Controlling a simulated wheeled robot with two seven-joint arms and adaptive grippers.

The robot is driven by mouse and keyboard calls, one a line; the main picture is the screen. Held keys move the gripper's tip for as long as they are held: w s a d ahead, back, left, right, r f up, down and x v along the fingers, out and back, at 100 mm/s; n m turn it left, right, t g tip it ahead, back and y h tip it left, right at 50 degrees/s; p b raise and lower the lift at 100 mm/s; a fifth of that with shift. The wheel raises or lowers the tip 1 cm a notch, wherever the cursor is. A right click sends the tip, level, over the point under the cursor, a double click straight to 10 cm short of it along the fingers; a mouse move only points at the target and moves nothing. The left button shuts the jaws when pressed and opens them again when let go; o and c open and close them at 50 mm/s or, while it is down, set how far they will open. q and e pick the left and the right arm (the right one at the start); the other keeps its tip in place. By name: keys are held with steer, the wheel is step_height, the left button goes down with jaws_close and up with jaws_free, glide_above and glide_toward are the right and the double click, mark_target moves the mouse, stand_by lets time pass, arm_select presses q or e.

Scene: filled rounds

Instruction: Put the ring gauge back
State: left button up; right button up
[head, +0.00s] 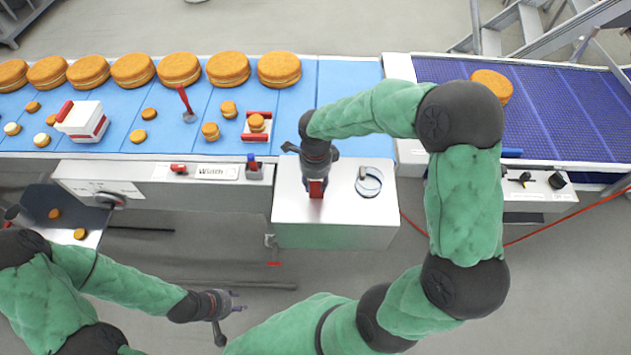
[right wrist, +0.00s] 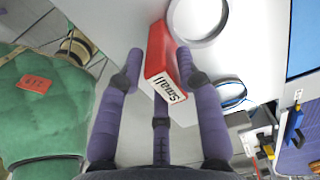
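The ring gauge (right wrist: 158,55) has a red handle labelled "Small" and a pale metal ring. In the right wrist view its handle lies between the fingers of my right gripper (right wrist: 158,62), which look shut on it. In the head view my right gripper (head: 316,186) is over the metal box (head: 300,232). The red handle shows there, but the ring is hidden. A blue-edged circle (head: 369,182) with a small peg is on the box top, right of the gripper. My left gripper (head: 232,303) is open and empty over the floor.
The blue belt (head: 340,85) carries large and small filled rounds, a red-handled tool (head: 186,103) and a red-and-white block (head: 82,122). A "Width" plate (head: 215,172) is on its front frame. A purple belt (head: 565,115) is at the right. The box top around the circle is clear.

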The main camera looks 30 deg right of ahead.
steer(key=shift+o, duration=0.4)
steer(key=shift+r, duration=0.15)
steer(key=shift+r+p, duration=0.3)
step_height(320, 180, up, 12)
steer(key=shift+f+p, duration=0.25)
steer(key=shift+p, duration=0.2)
